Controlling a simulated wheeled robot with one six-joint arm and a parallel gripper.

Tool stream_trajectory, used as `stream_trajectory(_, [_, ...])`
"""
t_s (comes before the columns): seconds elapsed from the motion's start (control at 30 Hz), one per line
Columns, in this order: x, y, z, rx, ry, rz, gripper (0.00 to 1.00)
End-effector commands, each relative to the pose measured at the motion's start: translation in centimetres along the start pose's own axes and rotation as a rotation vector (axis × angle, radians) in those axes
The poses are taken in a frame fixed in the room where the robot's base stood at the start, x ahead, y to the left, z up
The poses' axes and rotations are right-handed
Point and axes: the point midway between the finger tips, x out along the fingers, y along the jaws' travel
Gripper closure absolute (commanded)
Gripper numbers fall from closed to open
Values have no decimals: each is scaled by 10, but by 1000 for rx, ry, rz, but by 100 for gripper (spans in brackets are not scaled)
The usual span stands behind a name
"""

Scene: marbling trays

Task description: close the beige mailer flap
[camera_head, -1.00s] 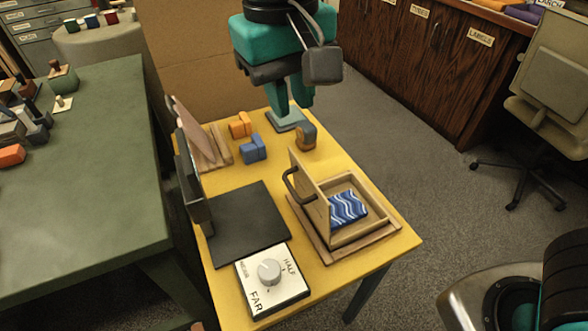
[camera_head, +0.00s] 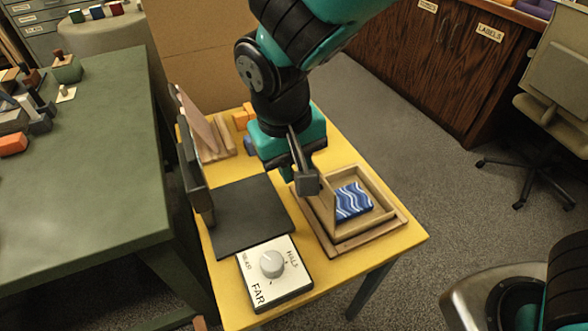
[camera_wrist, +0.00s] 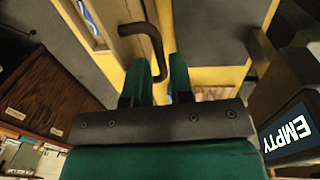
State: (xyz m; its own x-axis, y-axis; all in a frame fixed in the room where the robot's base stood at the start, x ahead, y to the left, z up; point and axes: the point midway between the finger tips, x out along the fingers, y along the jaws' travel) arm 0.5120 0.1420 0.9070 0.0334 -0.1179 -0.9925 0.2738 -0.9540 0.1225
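The beige mailer is a shallow wooden-looking box (camera_head: 380,215) on the yellow table, holding a blue and white wavy-patterned piece (camera_head: 352,201). Its flap (camera_head: 323,212) stands up, open, at the box's left side. My gripper (camera_wrist: 160,68) is over the table at the flap's left side. Its two teal fingers are apart, and the handle's end reaches the gap between them. Whether they touch it I cannot tell.
A dark mat (camera_head: 248,222) lies left of the box, with an upright dark panel (camera_head: 192,170) at its left edge. The panel reads EMPTY in the wrist view (camera_wrist: 288,130). A white dial box (camera_head: 275,285) stands in front. Orange blocks (camera_head: 243,118) stand behind.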

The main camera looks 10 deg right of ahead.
Motion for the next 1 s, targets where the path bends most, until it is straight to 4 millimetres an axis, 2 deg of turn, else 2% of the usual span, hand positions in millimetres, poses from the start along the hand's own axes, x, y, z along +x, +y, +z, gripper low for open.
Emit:
stream_trajectory(0.13, [10,0,0,0,-1,0,79])
stream_trajectory(0.43, [12,0,0,0,1,-1,79])
stream_trajectory(0.5, [12,0,0,0,1,-1,95])
stream_trajectory(0.53, [12,0,0,0,0,-1,100])
stream_trajectory(0.83, [11,1,0,0,0,-8,100])
stream_trajectory(1.0, [9,9,0,4,0,-51,100])
